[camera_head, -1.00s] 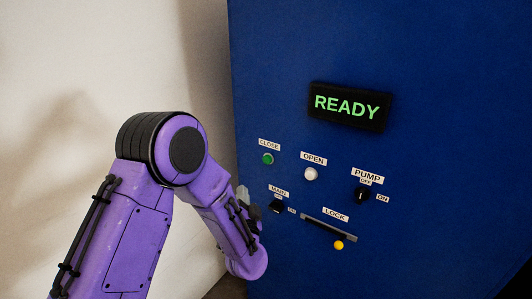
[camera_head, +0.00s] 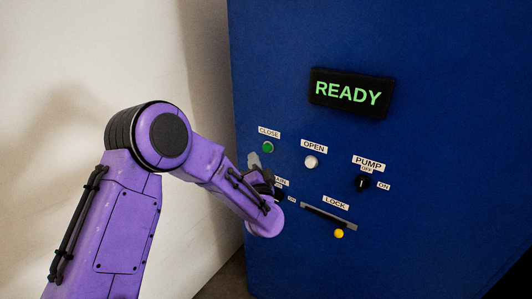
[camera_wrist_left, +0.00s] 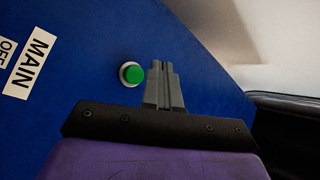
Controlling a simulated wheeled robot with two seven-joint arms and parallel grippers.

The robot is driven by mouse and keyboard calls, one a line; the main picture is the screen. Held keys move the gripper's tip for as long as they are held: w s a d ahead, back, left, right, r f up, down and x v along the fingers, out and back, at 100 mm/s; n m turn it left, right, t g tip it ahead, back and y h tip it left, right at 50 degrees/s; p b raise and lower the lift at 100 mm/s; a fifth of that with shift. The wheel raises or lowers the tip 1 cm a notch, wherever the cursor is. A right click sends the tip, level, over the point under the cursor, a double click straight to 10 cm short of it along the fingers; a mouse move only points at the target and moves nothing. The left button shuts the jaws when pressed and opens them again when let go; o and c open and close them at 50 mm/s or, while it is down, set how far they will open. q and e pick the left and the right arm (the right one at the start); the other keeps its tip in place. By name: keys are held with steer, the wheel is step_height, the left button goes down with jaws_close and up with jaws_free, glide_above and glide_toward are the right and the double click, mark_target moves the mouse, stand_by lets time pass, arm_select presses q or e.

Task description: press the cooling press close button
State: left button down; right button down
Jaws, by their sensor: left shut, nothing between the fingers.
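The green close button (camera_head: 268,147) sits under the CLOSE label on the blue press panel (camera_head: 430,60). It also shows in the left wrist view as a green button with a pale ring (camera_wrist_left: 132,74). My left gripper (camera_head: 254,160) is shut and empty, just below and left of the button in the head view. In the left wrist view its closed fingertips (camera_wrist_left: 162,66) show just right of the button. I cannot tell whether they touch the panel. My right gripper is not in view.
The white OPEN button (camera_head: 311,162), the PUMP switch (camera_head: 362,184) and the LOCK slider with its yellow knob (camera_head: 339,233) are on the panel. My left wrist partly covers the MAIN label (camera_head: 282,182). The display (camera_head: 350,93) reads READY. A pale wall (camera_head: 90,60) stands at left.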

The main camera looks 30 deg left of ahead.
mark_target(267, 148)
arm_select(q)
steer(key=shift+w+d, duration=0.1)
steer(key=shift+w, duration=1.3)
stand_by(0.9)
steer(key=shift+w, duration=0.45)
